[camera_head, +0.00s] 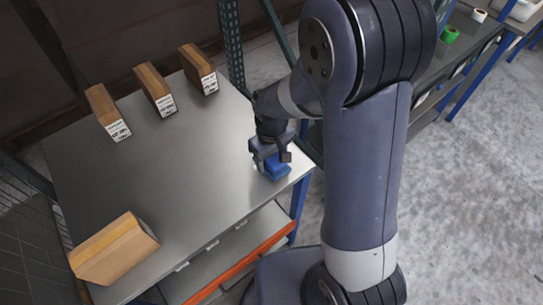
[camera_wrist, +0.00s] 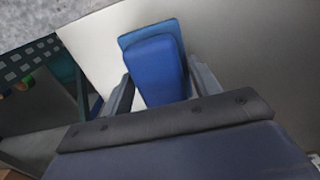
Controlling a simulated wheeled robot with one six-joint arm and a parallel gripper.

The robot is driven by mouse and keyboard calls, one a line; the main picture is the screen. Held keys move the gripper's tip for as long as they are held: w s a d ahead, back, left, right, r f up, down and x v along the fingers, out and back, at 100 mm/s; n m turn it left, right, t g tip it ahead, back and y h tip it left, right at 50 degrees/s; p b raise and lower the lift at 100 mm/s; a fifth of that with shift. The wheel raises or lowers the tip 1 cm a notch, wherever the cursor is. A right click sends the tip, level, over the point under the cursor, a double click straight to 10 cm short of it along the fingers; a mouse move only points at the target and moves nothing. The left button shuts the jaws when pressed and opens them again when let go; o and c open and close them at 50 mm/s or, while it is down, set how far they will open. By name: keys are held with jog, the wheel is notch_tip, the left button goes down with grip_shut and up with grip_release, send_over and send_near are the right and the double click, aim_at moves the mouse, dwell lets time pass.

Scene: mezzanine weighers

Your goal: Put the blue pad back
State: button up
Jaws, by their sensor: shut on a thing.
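The blue pad (camera_head: 277,172) is at the right front corner of the grey metal table (camera_head: 190,150), under my gripper (camera_head: 270,160). In the wrist view the blue pad (camera_wrist: 158,68) lies between the two fingers of my gripper (camera_wrist: 157,90), which are shut on its sides. A flatter, lighter blue piece shows along the pad's far edge there; I cannot tell whether it is part of the pad or a separate thing under it. I also cannot tell whether the pad touches the table top.
Three small brown boxes with white labels (camera_head: 156,89) stand along the table's back. A larger cardboard box (camera_head: 113,248) is at the front left. The middle of the table is clear. A green rack post (camera_head: 232,45) rises behind the table, and a bench with rolls (camera_head: 450,35) is at the upper right.

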jog(key=o, duration=0.9)
jog(key=shift+o, duration=0.2)
jog(key=shift+r, duration=0.1)
notch_tip(320, 180, up, 12)
jog(key=p, duration=0.1)
